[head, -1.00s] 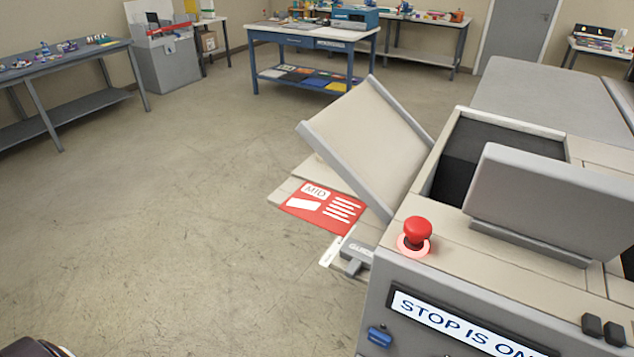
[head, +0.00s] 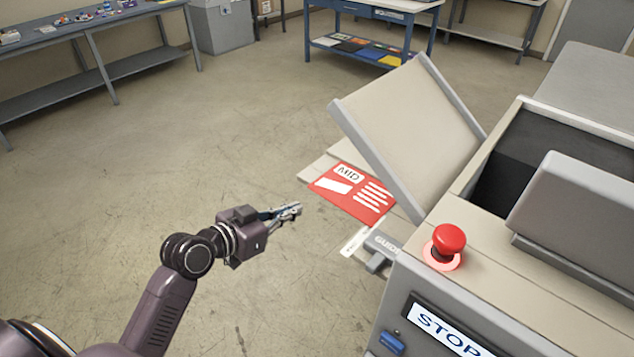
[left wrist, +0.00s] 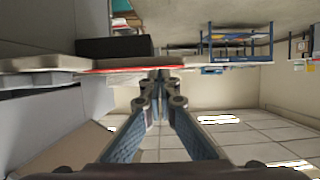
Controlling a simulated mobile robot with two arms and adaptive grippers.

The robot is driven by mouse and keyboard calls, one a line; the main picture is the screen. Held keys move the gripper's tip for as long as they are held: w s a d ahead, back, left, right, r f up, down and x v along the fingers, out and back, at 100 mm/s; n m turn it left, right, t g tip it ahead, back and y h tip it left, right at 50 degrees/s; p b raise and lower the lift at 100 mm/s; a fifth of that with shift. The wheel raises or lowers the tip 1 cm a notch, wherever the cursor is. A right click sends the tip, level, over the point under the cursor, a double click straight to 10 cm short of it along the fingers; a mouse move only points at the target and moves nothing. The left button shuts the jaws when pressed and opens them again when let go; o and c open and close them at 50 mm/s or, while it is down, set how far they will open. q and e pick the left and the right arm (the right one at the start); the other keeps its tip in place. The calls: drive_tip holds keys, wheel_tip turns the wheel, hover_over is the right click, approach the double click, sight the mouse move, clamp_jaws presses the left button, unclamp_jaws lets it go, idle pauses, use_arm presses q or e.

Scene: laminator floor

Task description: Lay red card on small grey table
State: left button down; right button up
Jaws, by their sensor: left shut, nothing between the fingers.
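The red card (head: 354,193), marked "MID" with white panels and lines, lies flat on the beige side shelf (head: 318,167) of the machine, under the raised tilted flap. In the left wrist view it shows edge-on as a thin red strip (left wrist: 112,71). My left gripper (head: 296,209) is shut and empty, to the left of the card and apart from it, over the floor. Its fingertips (left wrist: 158,80) point toward the shelf edge in the left wrist view. My right gripper is not in view. I cannot pick out the small grey table for certain.
The machine has a raised flap (head: 405,125), a red stop button (head: 449,240) and a grey guide (head: 381,250) beside the card. A blue table (head: 372,50) and a long grey bench (head: 85,75) stand farther back. The floor (head: 200,150) between is clear.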

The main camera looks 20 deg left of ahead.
use_arm(q)
drive_tip(key=p, duration=0.4)
approach(335, 184)
drive_tip(key=w, duration=0.2)
drive_tip(key=w+d, duration=0.2)
drive_tip(key=w, duration=0.1)
drive_tip(key=shift+w+f, duration=0.1)
drive_tip(key=shift+w, duration=0.3)
drive_tip(key=shift+s+f, duration=0.15)
drive_tip(key=shift+f, duration=0.8)
drive_tip(key=shift+s, duration=0.1)
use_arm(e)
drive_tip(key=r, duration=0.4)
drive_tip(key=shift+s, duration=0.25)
